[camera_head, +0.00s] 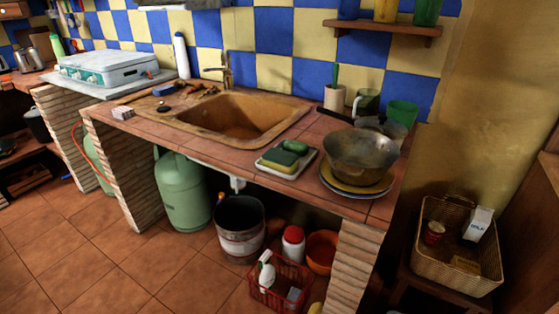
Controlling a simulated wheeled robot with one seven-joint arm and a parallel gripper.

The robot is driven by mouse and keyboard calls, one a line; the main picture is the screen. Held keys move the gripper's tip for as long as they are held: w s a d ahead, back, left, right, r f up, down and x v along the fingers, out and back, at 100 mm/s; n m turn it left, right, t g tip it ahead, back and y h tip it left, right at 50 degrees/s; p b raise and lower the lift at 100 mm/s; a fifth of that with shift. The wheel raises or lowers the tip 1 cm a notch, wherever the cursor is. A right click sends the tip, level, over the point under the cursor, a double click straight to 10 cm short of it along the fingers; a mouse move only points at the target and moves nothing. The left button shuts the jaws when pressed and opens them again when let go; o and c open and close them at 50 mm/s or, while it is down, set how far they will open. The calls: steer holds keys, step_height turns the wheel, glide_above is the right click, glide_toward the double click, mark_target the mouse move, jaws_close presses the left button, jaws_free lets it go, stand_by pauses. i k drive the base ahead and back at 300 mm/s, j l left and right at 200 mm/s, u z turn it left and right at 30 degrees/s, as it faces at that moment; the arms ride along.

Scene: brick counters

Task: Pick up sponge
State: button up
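A sponge (278,160), green on top with a yellow side, lies on a small pale tray (305,158) on the tiled counter, right of the sink. A rounded green item (296,147) sits behind it on the same tray; I cannot tell whether it is soap or a second sponge. My gripper is not in view.
A metal bowl (361,160) on stacked plates (340,187) stands close right of the tray. The sink basin (235,116) is to its left. Cups (402,112) stand behind. A green gas bottle (183,190), a bucket (240,226) and a red basket (279,290) are below the counter.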

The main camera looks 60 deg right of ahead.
mark_target(281, 161)
steer(key=z, duration=1.95)
steer(key=i+l+u, duration=0.2)
steer(key=i+u, duration=0.3)
steer(key=i+l+u, duration=0.2)
steer(key=u, duration=0.3)
steer(key=l, duration=0.1)
